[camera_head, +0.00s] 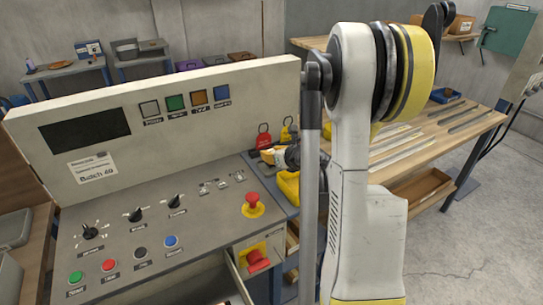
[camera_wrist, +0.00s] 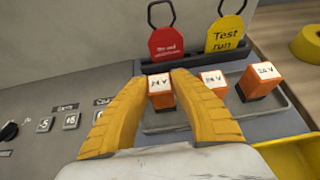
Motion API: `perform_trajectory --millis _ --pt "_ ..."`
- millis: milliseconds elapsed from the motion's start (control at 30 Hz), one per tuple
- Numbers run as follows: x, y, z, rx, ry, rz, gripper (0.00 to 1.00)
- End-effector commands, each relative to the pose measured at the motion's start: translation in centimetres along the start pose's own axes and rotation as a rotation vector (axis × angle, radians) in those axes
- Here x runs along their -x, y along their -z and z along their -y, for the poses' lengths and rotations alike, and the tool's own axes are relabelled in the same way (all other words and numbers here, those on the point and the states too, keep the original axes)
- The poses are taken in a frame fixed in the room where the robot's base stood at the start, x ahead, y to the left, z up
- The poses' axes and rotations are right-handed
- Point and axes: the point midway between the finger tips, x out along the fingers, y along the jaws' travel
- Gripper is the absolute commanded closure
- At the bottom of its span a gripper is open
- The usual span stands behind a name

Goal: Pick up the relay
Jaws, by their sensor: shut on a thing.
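Orange relays with white labelled tops stand in a row in a grey tray (camera_wrist: 285,98) in the wrist view. The left relay (camera_wrist: 160,93) sits between the yellow fingertips of my gripper (camera_wrist: 160,80), which is shut on it. A middle relay (camera_wrist: 213,82) and a right relay (camera_wrist: 259,81) stand apart from the fingers. The lower part of the held relay shows between the fingers; I cannot tell whether it is clear of the tray. In the head view my own arm covers much of this area, and the relays cannot be made out.
A red tag (camera_wrist: 168,42) and a yellow "Test run" tag (camera_wrist: 226,33) stand behind the tray. A control panel (camera_head: 150,225) with knobs and buttons is at left. A yellow roll (camera_wrist: 306,44) lies at the right. A wooden workbench (camera_head: 450,130) holds metal strips.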

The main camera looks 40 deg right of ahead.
Motion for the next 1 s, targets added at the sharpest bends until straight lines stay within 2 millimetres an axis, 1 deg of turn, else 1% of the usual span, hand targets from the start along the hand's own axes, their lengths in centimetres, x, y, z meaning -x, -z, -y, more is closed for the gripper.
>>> perform_trajectory --millis 33,167,200,400,600,700,800,1000 --pt "0.5 -0.9 0.0 0.000 0.000 0.000 1.00" --pt "1.8 -3.2 0.0 0.000 0.000 0.001 1.00" --pt "2.7 -3.0 0.7 -0.004 0.003 0.000 1.00" --pt "7.4 -3.5 3.2 -0.004 0.005 0.000 1.00" --pt "11.1 -3.8 5.0 -0.003 0.003 0.001 1.00" --pt "12.2 -3.9 5.7 -0.002 0.002 0.000 1.00" --pt "12.9 -3.9 6.0 -0.002 0.001 0.001 1.00" --pt "13.4 -3.9 6.2 0.000 0.000 0.000 1.00"
